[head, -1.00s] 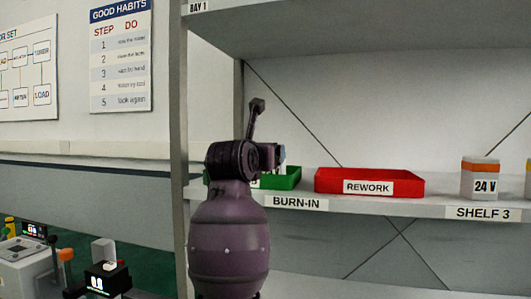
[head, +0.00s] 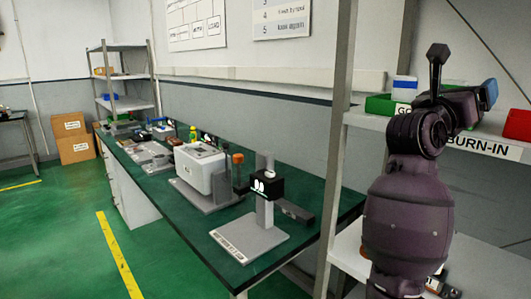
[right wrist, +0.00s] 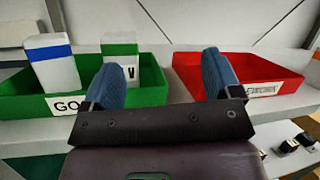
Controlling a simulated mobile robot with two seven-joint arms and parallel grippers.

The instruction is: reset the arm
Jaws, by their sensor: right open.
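My right arm rises at the right of the head view, its gripper (head: 488,94) pointing toward the shelf. In the right wrist view the two blue fingers of this gripper (right wrist: 160,70) are wide apart with nothing held between them. Beyond them is a green bin (right wrist: 152,97) with a label partly hidden by a finger. It holds a white box with a blue band (right wrist: 52,68) and a white box with a green band (right wrist: 120,66). A red bin (right wrist: 262,70) stands to its right. My left gripper is not in view.
The bins stand on a grey shelf labelled BURN-IN (head: 482,146), beside an upright post (head: 338,130). A green-topped workbench (head: 190,218) carries a white machine (head: 201,165) and a stand with a black head (head: 266,188). The green floor at the left (head: 60,235) is open.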

